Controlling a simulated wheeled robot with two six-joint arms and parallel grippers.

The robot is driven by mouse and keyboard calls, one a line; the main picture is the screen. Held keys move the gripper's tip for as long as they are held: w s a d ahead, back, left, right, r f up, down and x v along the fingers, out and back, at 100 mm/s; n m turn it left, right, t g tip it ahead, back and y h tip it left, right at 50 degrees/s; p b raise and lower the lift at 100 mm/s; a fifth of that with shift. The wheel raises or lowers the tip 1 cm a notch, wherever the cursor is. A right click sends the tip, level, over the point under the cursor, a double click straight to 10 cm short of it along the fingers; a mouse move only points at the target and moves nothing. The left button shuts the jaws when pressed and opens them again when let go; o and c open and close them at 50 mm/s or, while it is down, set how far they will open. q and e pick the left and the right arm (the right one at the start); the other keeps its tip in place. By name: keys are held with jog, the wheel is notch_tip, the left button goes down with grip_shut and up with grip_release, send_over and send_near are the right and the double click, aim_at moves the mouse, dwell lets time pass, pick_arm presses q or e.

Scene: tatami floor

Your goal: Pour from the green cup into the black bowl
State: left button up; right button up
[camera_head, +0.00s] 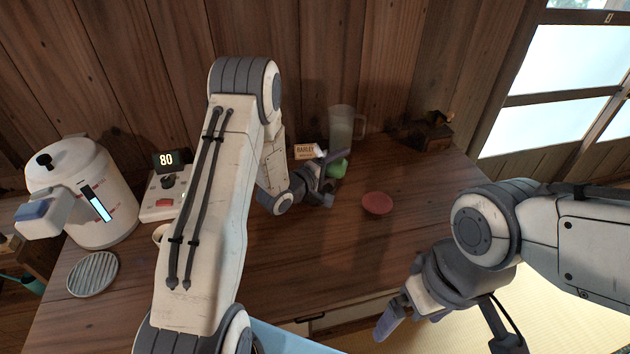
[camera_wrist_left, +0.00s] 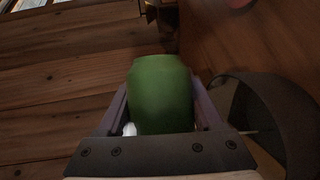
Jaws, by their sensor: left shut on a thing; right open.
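The green cup (camera_head: 338,169) is at the back of the wooden table in the head view, held in my left gripper (camera_head: 326,178). In the left wrist view the green cup (camera_wrist_left: 160,95) sits between both fingers, which are shut on it. Its contents are not visible. A small red dish (camera_head: 377,204) lies on the table, to the right of and nearer than the cup. My right gripper (camera_head: 450,332) is open and empty near the table's front edge.
A clear pitcher (camera_head: 346,125) stands close behind the cup. A small "BARLEY" sign (camera_head: 305,152) is by the wall. A white kettle-like dispenser (camera_head: 82,190), a control box with an "80" display (camera_head: 166,160) and a round slatted coaster (camera_head: 93,273) are at left. A dark wooden box (camera_head: 432,131) is at back right. The table's middle is clear.

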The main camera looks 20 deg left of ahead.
pick_arm(q)
jog(key=shift+a+r+n+t+h, duration=0.2)
jog(key=shift+r+n+t+h, duration=0.1)
jog(key=shift+n, duration=0.4)
dwell(0.6)
